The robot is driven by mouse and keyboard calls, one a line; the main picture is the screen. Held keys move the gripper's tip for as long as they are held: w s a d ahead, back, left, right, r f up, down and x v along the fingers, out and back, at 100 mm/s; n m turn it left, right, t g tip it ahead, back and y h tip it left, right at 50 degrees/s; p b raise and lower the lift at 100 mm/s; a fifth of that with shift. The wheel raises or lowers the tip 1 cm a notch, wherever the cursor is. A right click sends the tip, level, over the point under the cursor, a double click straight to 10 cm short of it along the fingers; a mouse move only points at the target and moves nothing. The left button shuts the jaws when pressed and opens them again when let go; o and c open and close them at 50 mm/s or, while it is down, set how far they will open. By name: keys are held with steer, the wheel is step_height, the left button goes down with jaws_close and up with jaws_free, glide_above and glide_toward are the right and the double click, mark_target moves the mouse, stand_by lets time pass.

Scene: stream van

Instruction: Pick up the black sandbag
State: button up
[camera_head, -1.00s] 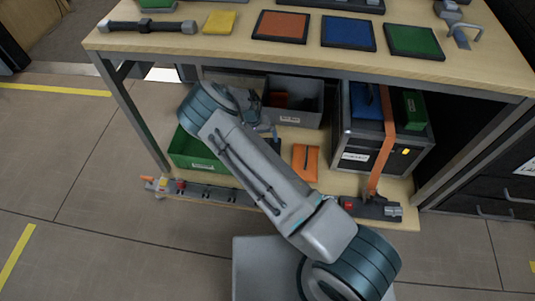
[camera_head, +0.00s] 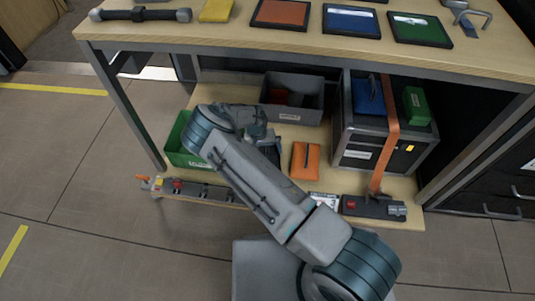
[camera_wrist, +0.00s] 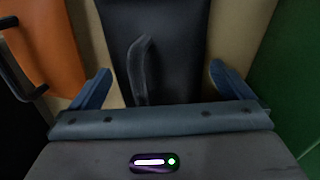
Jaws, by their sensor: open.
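The black sandbag (camera_wrist: 155,40) lies on the lower shelf, with its raised handle (camera_wrist: 138,70) facing the wrist camera. In the head view the sandbag (camera_head: 271,156) is mostly hidden behind my arm, between the green crate and the orange bag. My gripper (camera_wrist: 160,72) is open, with one blue finger on each side of the sandbag and its handle. The fingers do not look closed on anything, and whether they touch the bag's sides cannot be told. In the head view my gripper (camera_head: 263,135) is partly hidden by the wrist.
An orange bag (camera_head: 305,160) lies right of the sandbag, and a green crate (camera_head: 180,150) stands to its left. A grey bin (camera_head: 293,112) is behind. A strapped black case (camera_head: 355,150) stands at right. The table top (camera_head: 300,45) overhangs the shelf.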

steer(key=c, duration=1.4)
steer(key=shift+c, duration=0.2)
steer(key=shift+r, duration=0.15)
